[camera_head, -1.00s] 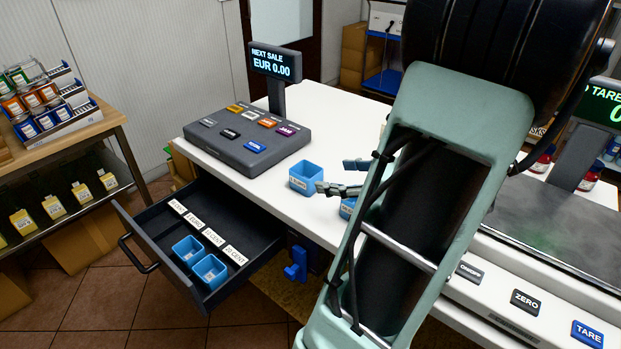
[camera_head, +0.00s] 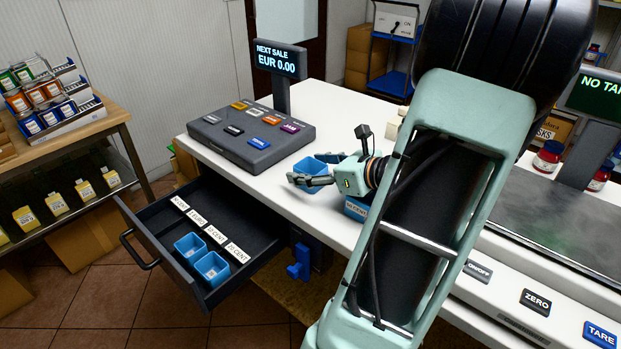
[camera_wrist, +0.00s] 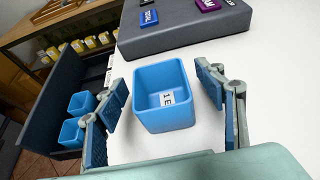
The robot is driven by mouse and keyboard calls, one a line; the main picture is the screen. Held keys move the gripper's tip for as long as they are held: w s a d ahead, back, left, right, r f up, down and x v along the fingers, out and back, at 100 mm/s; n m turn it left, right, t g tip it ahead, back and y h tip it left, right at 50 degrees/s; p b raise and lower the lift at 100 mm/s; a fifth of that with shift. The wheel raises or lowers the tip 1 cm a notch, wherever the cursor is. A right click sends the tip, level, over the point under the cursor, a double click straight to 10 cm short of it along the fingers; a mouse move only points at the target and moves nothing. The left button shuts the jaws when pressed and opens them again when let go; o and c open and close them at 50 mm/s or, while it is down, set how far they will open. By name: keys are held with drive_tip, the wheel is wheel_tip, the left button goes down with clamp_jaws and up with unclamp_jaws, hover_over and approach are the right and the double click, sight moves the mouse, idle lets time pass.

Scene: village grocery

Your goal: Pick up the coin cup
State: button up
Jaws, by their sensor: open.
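A blue square coin cup (camera_wrist: 162,110) with a label reading "1 E" inside stands upright on the white counter. My gripper (camera_wrist: 168,98) is open, with one finger on each side of this cup and a gap showing at both sides. In the head view the cup (camera_head: 311,170) is partly hidden by my gripper (camera_head: 322,172). A second blue cup (camera_head: 356,208) with a label stands on the counter, partly hidden by my arm. Two more blue cups (camera_head: 188,246) (camera_head: 212,268) sit in the open drawer.
The cash register keypad (camera_head: 250,135) and its display (camera_head: 276,59) stand behind the cup. The open drawer (camera_head: 160,226) juts out below the counter at left, with two empty labelled places. A scale (camera_head: 560,225) is at right.

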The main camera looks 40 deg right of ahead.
drive_tip(key=c, duration=1)
drive_tip(key=shift+r, duration=0.1)
drive_tip(key=shift+c, duration=0.2)
